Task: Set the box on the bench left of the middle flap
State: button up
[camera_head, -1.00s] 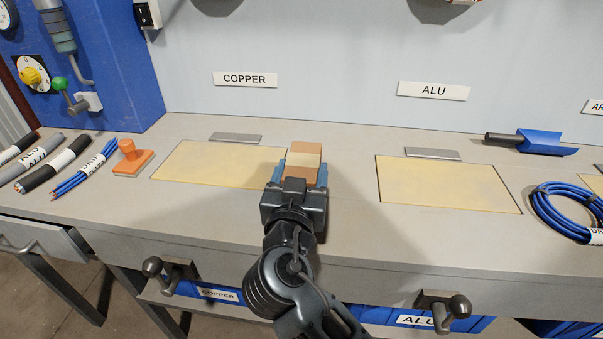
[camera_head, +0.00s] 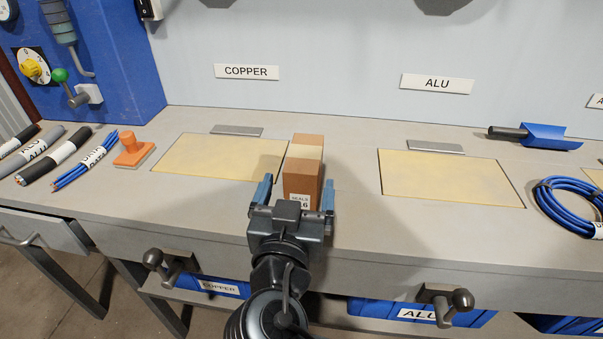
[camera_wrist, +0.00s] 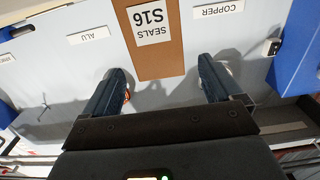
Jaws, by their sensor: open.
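The brown cardboard box (camera_head: 303,172) with a pale tape strip and a "SEALS" label stands on the bench (camera_head: 345,235). It is in the gap between the yellow copper flap (camera_head: 220,157) and the yellow ALU flap (camera_head: 450,180), which is the middle one. It is close to the copper flap's right edge. My gripper (camera_head: 297,190) is open at the box's near end, one blue finger on each side. In the wrist view the box (camera_wrist: 152,50) with its S16 label lies ahead, between and beyond the open fingertips, with gaps on both sides.
An orange stamp-like block (camera_head: 133,150) and several cable pieces (camera_head: 55,158) lie at the left. A blue scoop (camera_head: 545,137) and a blue cable coil (camera_head: 570,205) lie at the right. Knobbed handles (camera_head: 447,298) stick out from the bench front.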

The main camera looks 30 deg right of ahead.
jog(key=shift+v, duration=2.65)
